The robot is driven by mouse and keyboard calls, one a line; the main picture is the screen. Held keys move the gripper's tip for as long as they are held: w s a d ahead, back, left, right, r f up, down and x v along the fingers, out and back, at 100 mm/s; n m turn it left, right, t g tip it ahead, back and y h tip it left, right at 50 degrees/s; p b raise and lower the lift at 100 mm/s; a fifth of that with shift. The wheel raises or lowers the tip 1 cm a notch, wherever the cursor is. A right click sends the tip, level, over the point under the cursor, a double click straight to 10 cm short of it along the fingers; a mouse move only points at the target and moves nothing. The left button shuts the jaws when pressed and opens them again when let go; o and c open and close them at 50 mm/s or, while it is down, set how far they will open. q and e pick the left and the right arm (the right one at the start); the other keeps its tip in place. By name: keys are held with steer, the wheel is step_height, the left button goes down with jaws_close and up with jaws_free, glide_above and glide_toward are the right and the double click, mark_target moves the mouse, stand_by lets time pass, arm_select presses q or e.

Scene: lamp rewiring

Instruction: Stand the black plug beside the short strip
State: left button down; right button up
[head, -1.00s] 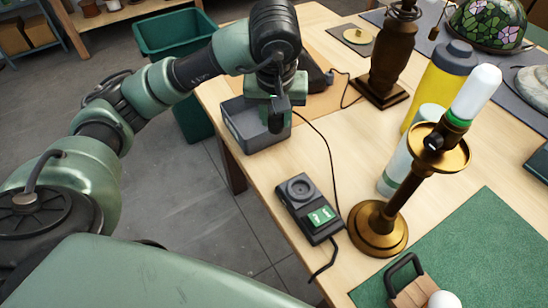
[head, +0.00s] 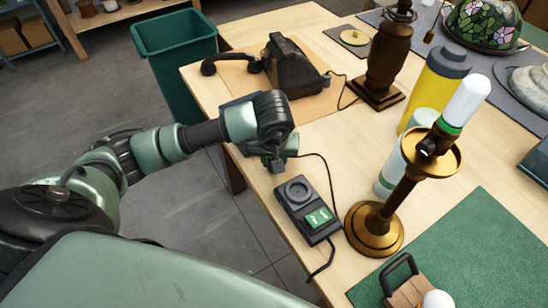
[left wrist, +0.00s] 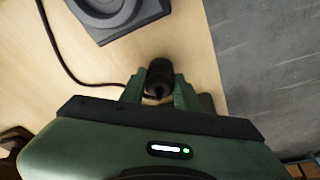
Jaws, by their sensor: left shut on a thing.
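My left gripper (head: 277,166) is shut on the black plug (left wrist: 160,76), which shows between the two fingers in the left wrist view. In the head view the plug is mostly hidden by the gripper. A thin dark cord (head: 328,172) runs from near the gripper toward the brass lamp base. A dark block with one round socket and a green panel (head: 318,217) lies just in front of the gripper, near the table's left edge; its corner also shows in the left wrist view (left wrist: 118,14). I cannot tell whether it is the short strip. My right gripper is out of view.
The brass lamp (head: 373,232) stands right of the socket block, with a bottle (head: 392,170) behind it. An old telephone (head: 293,68) and a dark wooden lamp base (head: 382,70) stand farther back. A green mat (head: 470,240) lies at the right.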

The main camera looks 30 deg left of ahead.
arm_select(q)
steer(key=shift+f+b, duration=0.2)
steer(key=shift+b, duration=0.1)
steer(key=c, duration=1)
jaws_free()
steer(key=shift+c, duration=0.2)
steer(key=shift+r, duration=0.1)
steer(key=shift+r+p, duration=0.25)
steer(key=shift+p, duration=0.2)
steer(key=shift+r+b, duration=0.3)
steer(key=shift+r, duration=0.1)
steer(key=b+v, duration=0.1)
steer(key=v, duration=1)
steer(key=shift+s+b, duration=0.15)
steer(key=shift+b, duration=0.25)
